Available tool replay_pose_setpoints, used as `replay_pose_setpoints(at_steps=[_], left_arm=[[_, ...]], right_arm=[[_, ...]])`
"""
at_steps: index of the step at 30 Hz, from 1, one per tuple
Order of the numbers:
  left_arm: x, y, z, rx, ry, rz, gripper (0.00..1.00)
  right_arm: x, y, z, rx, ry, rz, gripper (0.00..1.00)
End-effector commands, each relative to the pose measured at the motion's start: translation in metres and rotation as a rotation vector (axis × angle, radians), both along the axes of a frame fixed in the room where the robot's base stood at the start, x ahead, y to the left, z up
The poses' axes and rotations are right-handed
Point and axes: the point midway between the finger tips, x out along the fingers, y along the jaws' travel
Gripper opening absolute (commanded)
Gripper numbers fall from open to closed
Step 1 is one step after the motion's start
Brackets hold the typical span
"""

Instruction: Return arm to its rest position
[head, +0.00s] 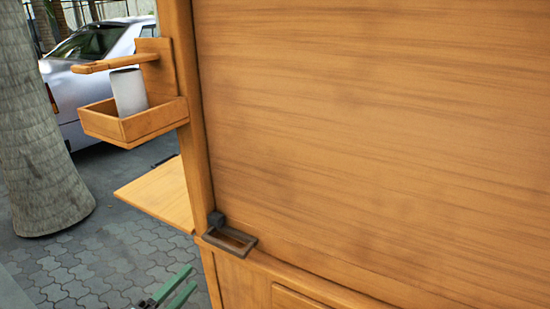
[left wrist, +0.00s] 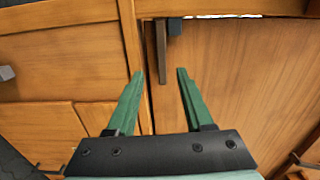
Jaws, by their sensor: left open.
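My left gripper (head: 176,288) shows at the bottom edge of the head view, its green fingers low in front of the wooden cabinet. In the left wrist view the gripper (left wrist: 160,85) has its two green fingers spread apart with nothing between them. A dark bracket-like handle (head: 230,240) sits at the cabinet's lower left corner, above and to the right of the gripper; it also shows beyond the fingertips in the left wrist view (left wrist: 161,52). My right gripper is in neither view.
The large wooden panel (head: 380,130) fills the right side. A wooden box shelf (head: 150,124) with a white cylinder (head: 128,92) hangs at the upper left, above a flat side board (head: 160,195). A tree trunk (head: 40,150) and car (head: 85,80) stand behind.

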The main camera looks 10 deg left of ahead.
Motion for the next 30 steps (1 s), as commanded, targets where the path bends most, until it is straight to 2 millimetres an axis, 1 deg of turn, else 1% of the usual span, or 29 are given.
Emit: replay_pose_setpoints(at_steps=[2,4,5,6,8,9,11,12,15,18,21,30], left_arm=[[-0.006,0.0,-0.004,-0.108,0.067,0.045,0.52],[-0.016,0.0,-0.016,-0.265,0.165,0.112,0.52],[-0.022,0.0,-0.023,-0.345,0.218,0.15,0.52],[-0.032,-0.002,-0.034,-0.458,0.297,0.203,0.52],[-0.049,-0.008,-0.054,-0.63,0.42,0.289,0.52],[-0.063,-0.014,-0.067,-0.736,0.503,0.346,0.52],[-0.085,-0.026,-0.086,-0.887,0.623,0.427,0.52],[-0.099,-0.036,-0.096,-0.975,0.697,0.476,0.52],[-0.131,-0.06,-0.116,-1.151,0.85,0.575,0.52],[-0.151,-0.077,-0.127,-1.257,0.946,0.634,0.52],[-0.159,-0.085,-0.132,-1.3,0.984,0.656,0.52],[-0.159,-0.085,-0.133,-1.302,0.987,0.657,0.52]], right_arm=[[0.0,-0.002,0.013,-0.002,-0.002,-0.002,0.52],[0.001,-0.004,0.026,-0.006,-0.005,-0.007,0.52],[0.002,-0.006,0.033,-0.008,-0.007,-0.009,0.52],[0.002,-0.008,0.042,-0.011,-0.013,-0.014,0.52],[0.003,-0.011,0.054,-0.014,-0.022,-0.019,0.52],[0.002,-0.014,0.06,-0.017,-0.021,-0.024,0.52],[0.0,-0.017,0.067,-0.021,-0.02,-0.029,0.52],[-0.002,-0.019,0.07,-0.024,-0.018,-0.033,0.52],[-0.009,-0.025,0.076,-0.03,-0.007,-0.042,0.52],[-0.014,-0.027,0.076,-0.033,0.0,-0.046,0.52],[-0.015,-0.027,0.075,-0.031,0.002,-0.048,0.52],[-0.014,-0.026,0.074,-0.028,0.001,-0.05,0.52]])
